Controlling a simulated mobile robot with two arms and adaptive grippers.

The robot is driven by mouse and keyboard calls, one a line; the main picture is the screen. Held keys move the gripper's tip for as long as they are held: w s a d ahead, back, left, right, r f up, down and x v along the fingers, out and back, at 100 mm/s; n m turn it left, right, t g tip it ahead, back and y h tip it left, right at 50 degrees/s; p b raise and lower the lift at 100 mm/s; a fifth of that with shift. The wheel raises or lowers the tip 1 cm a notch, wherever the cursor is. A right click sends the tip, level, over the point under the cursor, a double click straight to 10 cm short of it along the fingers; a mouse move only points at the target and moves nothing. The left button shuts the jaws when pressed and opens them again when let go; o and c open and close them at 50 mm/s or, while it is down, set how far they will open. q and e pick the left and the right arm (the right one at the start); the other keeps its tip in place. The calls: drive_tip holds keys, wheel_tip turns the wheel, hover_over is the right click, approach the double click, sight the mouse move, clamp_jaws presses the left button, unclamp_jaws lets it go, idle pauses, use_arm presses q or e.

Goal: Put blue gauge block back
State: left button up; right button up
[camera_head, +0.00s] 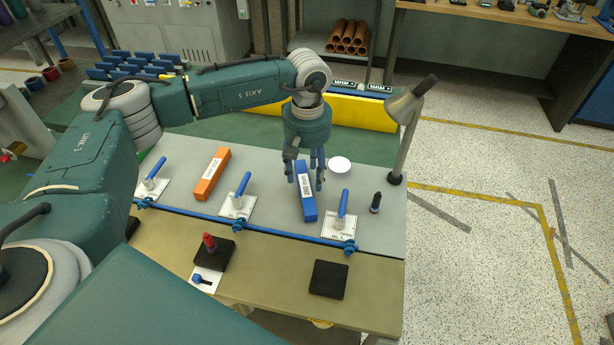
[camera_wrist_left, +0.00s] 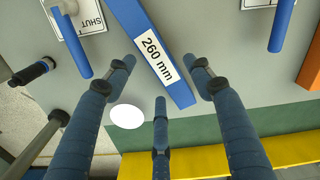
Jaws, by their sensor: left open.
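The blue gauge block (camera_head: 309,212), with a white label, lies on the grey bench top. In the left wrist view the blue block (camera_wrist_left: 127,16) reads "260 mm" and runs diagonally between the fingers. My left gripper (camera_head: 307,183) is open above the far part of the block, its fingers pointing down around it. In the left wrist view my left gripper (camera_wrist_left: 160,82) shows three spread fingers with nothing held. Whether any finger touches the block is hard to tell. My right gripper is not in view.
An orange block (camera_head: 208,183) lies to the left on the bench. Blue-handled valves on white plates (camera_head: 338,228) line a blue pipe (camera_head: 275,230) in front. A lamp (camera_head: 401,140) stands at the right, near a white disc (camera_head: 339,164) and a small black-handled tool (camera_head: 376,201).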

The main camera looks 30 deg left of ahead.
sight(307, 180)
use_arm(q)
wheel_tip(307, 180, up, 10)
drive_tip(key=b, duration=0.3)
drive_tip(key=shift+r, duration=0.25)
